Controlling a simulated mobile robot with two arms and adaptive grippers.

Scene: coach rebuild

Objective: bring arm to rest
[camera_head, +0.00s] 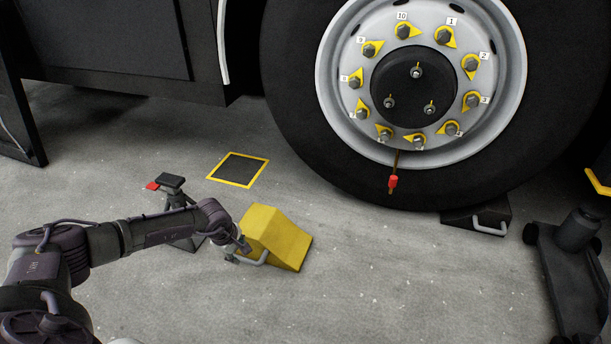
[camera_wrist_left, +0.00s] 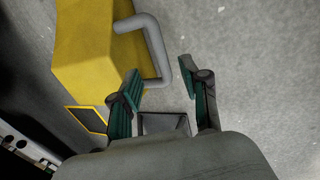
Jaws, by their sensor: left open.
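My left arm comes in from the left in the head view. Its gripper (camera_head: 237,252) is at the left side of a yellow wheel chock (camera_head: 277,236), by the chock's grey handle. In the left wrist view my left gripper (camera_wrist_left: 163,88) is open, with its two fingers apart and nothing held between them. The chock (camera_wrist_left: 90,50) and its grey handle (camera_wrist_left: 156,48) lie just beyond the fingers there. One finger appears close to the handle's end; I cannot tell whether they touch. My right gripper is not in view.
A large wheel (camera_head: 300,120) with numbered, yellow-marked nuts stands behind. A dark chock (camera_head: 480,215) sits at its base. A jack stand (camera_head: 178,205) with a red part stands near my left arm. A yellow-framed floor square (camera_head: 238,169) lies behind the chock. The front-centre floor is clear.

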